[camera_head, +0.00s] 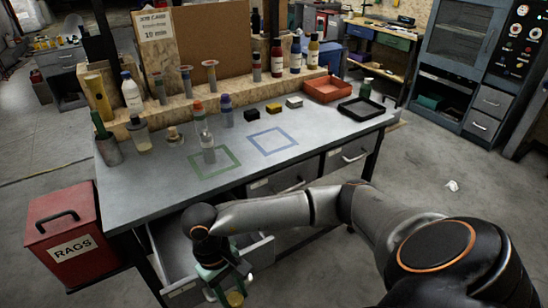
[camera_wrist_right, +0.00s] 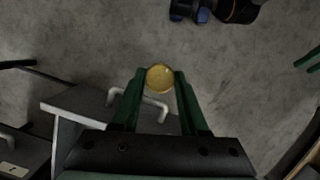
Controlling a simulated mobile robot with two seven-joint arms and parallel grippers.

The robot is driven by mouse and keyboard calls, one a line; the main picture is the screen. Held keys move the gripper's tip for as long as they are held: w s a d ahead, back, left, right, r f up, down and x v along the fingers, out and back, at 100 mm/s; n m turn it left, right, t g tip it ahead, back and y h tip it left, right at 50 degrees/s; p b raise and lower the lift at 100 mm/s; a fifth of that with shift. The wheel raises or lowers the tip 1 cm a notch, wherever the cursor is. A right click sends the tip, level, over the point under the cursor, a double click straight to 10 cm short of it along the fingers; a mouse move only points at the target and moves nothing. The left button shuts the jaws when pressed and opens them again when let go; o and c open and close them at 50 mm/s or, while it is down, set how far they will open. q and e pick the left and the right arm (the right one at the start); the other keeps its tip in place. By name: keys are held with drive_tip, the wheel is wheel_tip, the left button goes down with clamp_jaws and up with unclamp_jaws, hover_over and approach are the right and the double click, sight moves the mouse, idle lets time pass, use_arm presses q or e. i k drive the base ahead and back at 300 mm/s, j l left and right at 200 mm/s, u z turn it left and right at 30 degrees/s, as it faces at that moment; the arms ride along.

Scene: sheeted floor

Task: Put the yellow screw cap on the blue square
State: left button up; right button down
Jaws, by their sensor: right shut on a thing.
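The yellow screw cap (camera_head: 235,299) is low at the bottom of the head view, in front of the bench. In the right wrist view, the round cap (camera_wrist_right: 160,78) sits between the green fingertips of my right gripper (camera_wrist_right: 160,80), which is shut on it. My right gripper (camera_head: 228,292) hangs below bench-top height, beside an open drawer. The blue square (camera_head: 272,141) is an outline on the grey bench top, with nothing standing inside it. Green finger-like parts (camera_wrist_right: 308,60) at the right edge of the wrist view look like my left gripper, mostly cut off.
The open drawer (camera_head: 262,252) juts out under the bench (camera_head: 185,200). A green square (camera_head: 215,163) lies left of the blue one, with a clear bottle (camera_head: 208,150) at it. Small black, yellow and white blocks stand behind the blue square. A red rags bin (camera_head: 65,235) stands at left.

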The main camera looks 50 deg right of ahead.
sight(272, 140)
drive_tip(key=l+u, duration=0.1)
drive_tip(key=l, duration=0.5)
drive_tip(key=l+u, duration=0.1)
drive_tip(key=l, duration=0.45)
drive_tip(key=k+l+u, duration=0.1)
drive_tip(key=l, duration=0.5)
drive_tip(key=k+l+u, duration=0.15)
drive_tip(key=l, duration=0.4)
